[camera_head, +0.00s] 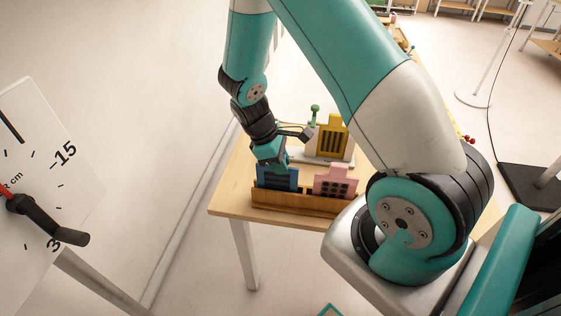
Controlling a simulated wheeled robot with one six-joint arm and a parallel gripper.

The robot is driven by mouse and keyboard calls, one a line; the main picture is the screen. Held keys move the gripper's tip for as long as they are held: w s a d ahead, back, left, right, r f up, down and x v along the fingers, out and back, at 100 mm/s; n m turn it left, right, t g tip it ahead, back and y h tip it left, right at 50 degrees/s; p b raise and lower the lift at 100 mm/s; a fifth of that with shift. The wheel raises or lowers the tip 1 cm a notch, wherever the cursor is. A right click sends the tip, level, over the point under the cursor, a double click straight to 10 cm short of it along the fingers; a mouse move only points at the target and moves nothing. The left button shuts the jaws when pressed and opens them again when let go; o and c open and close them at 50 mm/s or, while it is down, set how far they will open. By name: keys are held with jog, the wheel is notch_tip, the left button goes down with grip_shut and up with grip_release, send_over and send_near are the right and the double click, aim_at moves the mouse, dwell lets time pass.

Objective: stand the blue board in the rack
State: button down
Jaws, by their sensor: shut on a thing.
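The blue board (277,178) is upright at the left end of the wooden rack (290,200). Its lower part is hidden behind the rack's front wall. My gripper (272,163) is shut on the blue board's top edge from above. The fingertips are small and partly hidden, and I cannot tell if the board touches the rack's bottom. A pink board (335,181) with dark square holes stands in the right part of the same rack.
A yellow board (330,138) stands on a light base behind the rack, beside a green knobbed thing (315,111). The wooden table (231,190) has bare room left of the rack. A large dial (45,170) stands at the left. My upper arm hides the table's right side.

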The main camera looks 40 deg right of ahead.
jog(key=shift+f, duration=0.25)
jog(key=c, duration=1)
grip_release()
jog(key=b+v, duration=0.2)
jog(key=v, duration=1.5)
jog(key=shift+w+r, duration=0.15)
jog(key=shift+r, duration=0.05)
jog(key=s+a+r+t+y, duration=0.1)
jog(key=s+a+r+y, duration=0.1)
jog(key=s+a, duration=0.3)
jog(key=s+a+r+t+y, duration=0.1)
jog(key=s+a+r+y, duration=0.1)
jog(key=s+a, duration=0.4)
jog(key=s+a+r+t+y, duration=0.1)
jog(key=s+a+r+y, duration=0.2)
jog(key=s+a, duration=0.3)
jog(key=shift+s+a+r+m, duration=0.15)
jog(key=shift+s+r, duration=0.1)
jog(key=shift+s, duration=0.7)
jog(key=shift+s+a+r+m, duration=0.1)
jog(key=shift+s+r+m, duration=0.1)
jog(key=shift+s, duration=0.75)
